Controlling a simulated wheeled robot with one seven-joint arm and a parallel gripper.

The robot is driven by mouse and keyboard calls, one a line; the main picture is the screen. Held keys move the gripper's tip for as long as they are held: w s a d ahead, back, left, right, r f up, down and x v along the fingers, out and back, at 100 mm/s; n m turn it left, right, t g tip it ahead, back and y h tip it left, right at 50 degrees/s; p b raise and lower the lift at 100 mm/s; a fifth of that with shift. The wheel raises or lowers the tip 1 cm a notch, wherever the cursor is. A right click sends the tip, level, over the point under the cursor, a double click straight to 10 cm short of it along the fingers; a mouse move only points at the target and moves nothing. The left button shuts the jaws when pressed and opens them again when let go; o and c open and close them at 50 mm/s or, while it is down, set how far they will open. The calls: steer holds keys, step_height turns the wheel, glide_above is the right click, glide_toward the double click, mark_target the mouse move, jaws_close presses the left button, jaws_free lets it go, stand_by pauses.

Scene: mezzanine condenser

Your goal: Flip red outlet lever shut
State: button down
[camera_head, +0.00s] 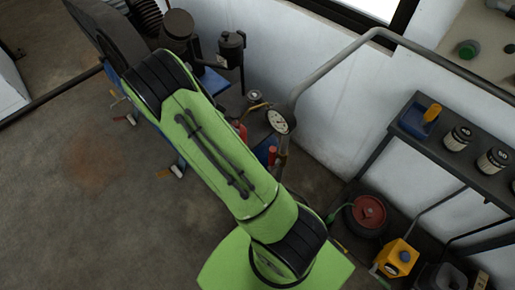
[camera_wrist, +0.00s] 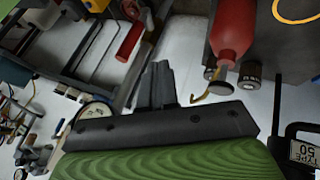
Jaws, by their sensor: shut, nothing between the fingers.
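A red grip (camera_head: 272,155), which looks like the outlet lever's handle, shows beside the pipe below a round gauge (camera_head: 280,121) in the head view. In the wrist view a similar red cylinder (camera_wrist: 130,41) lies up and left of my gripper (camera_wrist: 159,72). My gripper's dark fingers are shut together and empty. They appear apart from the red cylinder, with a gap between. In the head view my green arm hides the gripper. The lever's pivot and exact angle are not clear.
A red bottle (camera_wrist: 232,32) with a yellow hook-shaped part below it is right of my fingers. A gauge (camera_wrist: 95,112) is left. A grey pipe (camera_head: 335,62) runs along the wall. A shelf (camera_head: 410,145) with cans stands right.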

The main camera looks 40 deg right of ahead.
mark_target(272, 159)
steer(key=s+d+f+b, duration=0.2)
steer(key=s+d+f, duration=0.3)
steer(key=s+f, duration=0.2)
steer(key=shift+s+d+f, duration=0.3)
steer(key=shift+f, duration=0.2)
steer(key=shift+d, duration=0.1)
